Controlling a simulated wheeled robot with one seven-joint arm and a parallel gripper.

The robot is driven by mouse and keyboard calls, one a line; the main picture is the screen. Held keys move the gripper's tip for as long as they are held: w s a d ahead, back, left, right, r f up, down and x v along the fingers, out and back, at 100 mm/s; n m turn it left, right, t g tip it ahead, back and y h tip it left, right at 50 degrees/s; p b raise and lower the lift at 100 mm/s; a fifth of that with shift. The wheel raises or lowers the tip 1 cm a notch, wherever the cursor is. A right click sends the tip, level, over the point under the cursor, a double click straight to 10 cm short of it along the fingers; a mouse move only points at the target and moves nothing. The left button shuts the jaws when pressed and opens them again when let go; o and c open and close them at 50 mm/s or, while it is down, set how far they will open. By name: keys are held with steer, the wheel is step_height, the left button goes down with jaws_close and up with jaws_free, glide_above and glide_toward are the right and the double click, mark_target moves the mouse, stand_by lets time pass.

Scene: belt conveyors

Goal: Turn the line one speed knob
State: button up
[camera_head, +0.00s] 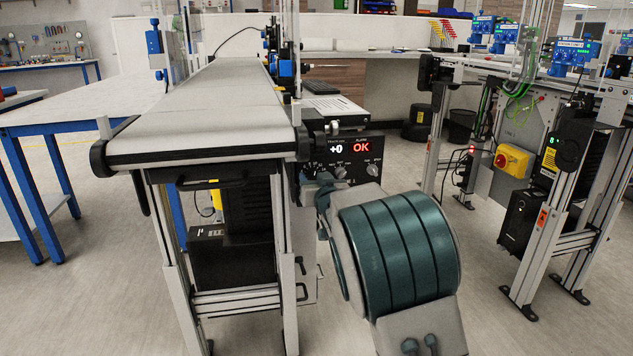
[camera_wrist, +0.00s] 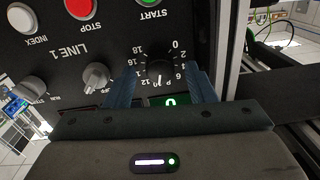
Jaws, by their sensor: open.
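A black control panel labelled LINE 1 (camera_wrist: 52,67) fills the upper part of the wrist view, appearing upside down. A black speed knob (camera_wrist: 160,67) sits on it, ringed by a white number scale. My gripper (camera_wrist: 162,76) is open, its two blue fingers reaching to the panel on either side of the knob. I cannot tell whether either finger touches it. A green-lit display (camera_wrist: 171,102) shows partly below the knob, cut off by my gripper's body. In the head view the panel (camera_head: 351,157) is under the conveyor's right side; my arm hides its lower part.
Close to the knob are a red button (camera_wrist: 81,8), a green-ringed START button (camera_wrist: 148,2), a white INDEX button (camera_wrist: 22,17) and grey selector switches (camera_wrist: 96,76). The conveyor belt (camera_head: 200,105) is empty. Another conveyor line (camera_head: 530,65) stands at right, with open floor between.

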steer(key=shift+w, duration=0.15)
steer(key=shift+a, duration=0.1)
steer(key=c, duration=1)
steer(key=shift+m, duration=0.4)
steer(key=shift+f+m+b, duration=0.1)
steer(key=shift+m+b, duration=0.5)
steer(key=shift+m, duration=0.3)
steer(key=shift+m+b, duration=0.55)
steer(key=shift+m, duration=0.95)
